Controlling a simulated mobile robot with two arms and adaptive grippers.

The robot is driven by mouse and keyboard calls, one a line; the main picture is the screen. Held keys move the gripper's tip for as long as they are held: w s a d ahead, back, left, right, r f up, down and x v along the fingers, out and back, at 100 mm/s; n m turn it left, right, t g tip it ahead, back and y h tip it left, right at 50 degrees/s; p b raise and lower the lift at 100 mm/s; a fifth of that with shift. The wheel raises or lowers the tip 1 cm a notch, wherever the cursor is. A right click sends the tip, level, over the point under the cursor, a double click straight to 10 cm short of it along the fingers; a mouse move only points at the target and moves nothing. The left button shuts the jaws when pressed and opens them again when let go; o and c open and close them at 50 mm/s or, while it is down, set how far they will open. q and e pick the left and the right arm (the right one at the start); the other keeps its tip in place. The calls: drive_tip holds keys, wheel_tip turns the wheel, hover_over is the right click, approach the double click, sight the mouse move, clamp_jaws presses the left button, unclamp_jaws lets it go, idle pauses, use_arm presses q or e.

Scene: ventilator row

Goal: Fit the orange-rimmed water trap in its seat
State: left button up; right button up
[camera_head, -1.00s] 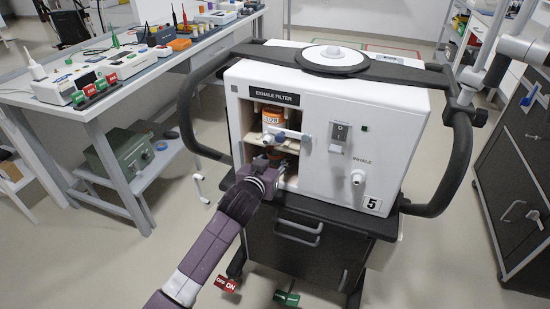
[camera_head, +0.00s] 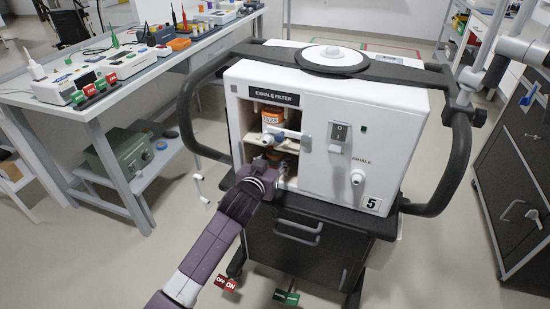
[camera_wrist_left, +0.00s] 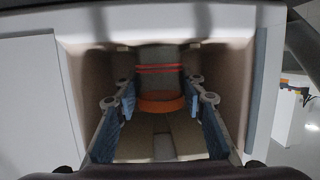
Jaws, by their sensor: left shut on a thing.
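The white ventilator (camera_head: 320,110) has an open front bay under the label EXHALE FILTER. My left gripper (camera_head: 272,165) reaches into the lower part of this bay. In the left wrist view the water trap (camera_wrist_left: 160,70) is a grey body with thin red bands and an orange rim (camera_wrist_left: 160,105). It lies between the blue-padded fingers of my left gripper (camera_wrist_left: 160,97), which is shut on it. In the head view only a little orange of the trap shows past the gripper. The seat is hidden there, so I cannot tell the fit. My right gripper is out of view.
Black side rails (camera_head: 461,165) flank the cart. A workbench (camera_head: 100,105) stands left.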

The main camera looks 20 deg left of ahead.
use_arm(q)
drive_tip(key=shift+f, duration=0.1)
idle(0.4)
drive_tip(key=o, duration=1.2)
drive_tip(key=shift+o, duration=0.2)
